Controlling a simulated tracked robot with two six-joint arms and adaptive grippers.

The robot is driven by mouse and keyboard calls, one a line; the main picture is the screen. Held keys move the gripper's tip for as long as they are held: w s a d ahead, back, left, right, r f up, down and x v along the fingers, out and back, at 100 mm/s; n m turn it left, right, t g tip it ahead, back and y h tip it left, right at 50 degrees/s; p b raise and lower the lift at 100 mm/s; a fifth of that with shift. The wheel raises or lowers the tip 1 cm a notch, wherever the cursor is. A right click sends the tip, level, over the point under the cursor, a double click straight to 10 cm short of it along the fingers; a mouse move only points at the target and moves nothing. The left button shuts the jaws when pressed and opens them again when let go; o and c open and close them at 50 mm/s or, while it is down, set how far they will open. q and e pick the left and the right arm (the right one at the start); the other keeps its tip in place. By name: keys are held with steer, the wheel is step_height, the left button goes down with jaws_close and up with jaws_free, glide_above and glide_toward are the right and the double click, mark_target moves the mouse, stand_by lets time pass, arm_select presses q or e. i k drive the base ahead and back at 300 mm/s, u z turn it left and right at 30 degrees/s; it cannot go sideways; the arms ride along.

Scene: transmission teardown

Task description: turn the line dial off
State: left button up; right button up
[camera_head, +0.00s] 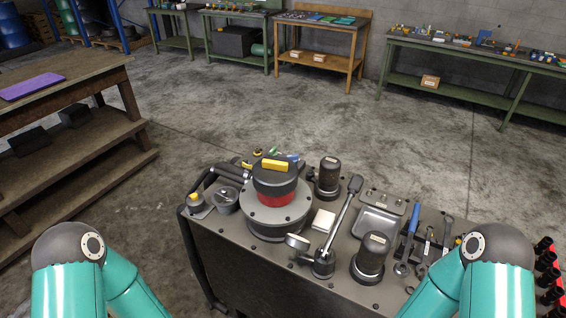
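A large round dial (277,189) with a black body, a red band and a yellow bar handle (275,165) on top stands on a grey flanged base (262,215). It is on the left half of the metal workbench top. The yellow bar lies roughly left to right in the picture. I cannot read any marking that tells its setting. A smaller yellow-topped knob (195,201) sits at the bench's left corner. Only my two teal arms show, at the lower left and lower right. Both grippers are out of view, below the picture edge.
A wooden table (65,85) is at left. Open concrete floor lies behind.

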mark_target(295, 157)
steer(key=u, duration=0.05)
steer(key=k, duration=0.5)
steer(key=u, duration=1.25)
steer(key=i, duration=1.75)
steer(key=z, duration=1.35)
